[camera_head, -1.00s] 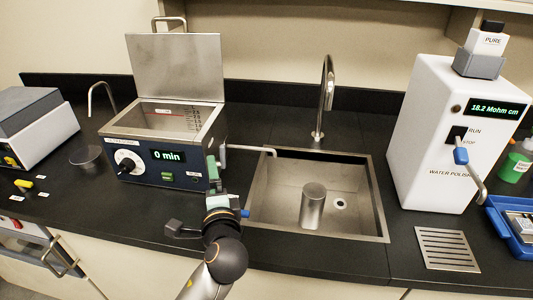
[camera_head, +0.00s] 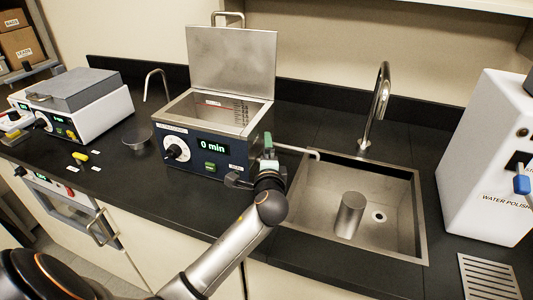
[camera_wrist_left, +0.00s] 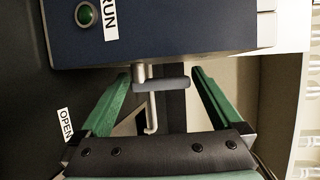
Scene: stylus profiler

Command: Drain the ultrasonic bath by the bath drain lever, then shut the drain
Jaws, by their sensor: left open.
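The ultrasonic bath (camera_head: 208,148) stands left of the sink, its lid raised and its display reading 0 min. I cannot tell the water level in its tank. A thin metal outlet pipe (camera_head: 298,149) runs from its right side to over the sink. My left gripper (camera_head: 268,153) is at the bath's right side. In the left wrist view its green fingers (camera_wrist_left: 160,103) are open, and a grey bar (camera_wrist_left: 162,84), apparently the drain lever, lies between them, not gripped. The hooked pipe (camera_wrist_left: 151,118) shows beyond. In the head view my wrist hides the lever. My right gripper is out of view.
The sink (camera_head: 322,215) has a faucet (camera_head: 378,108) and holds a metal cylinder (camera_head: 349,215). An OPEN label (camera_wrist_left: 66,124) shows in the left wrist view. A white water polisher (camera_head: 482,150) stands at the right. A small metal dish (camera_head: 137,139) sits left of the bath.

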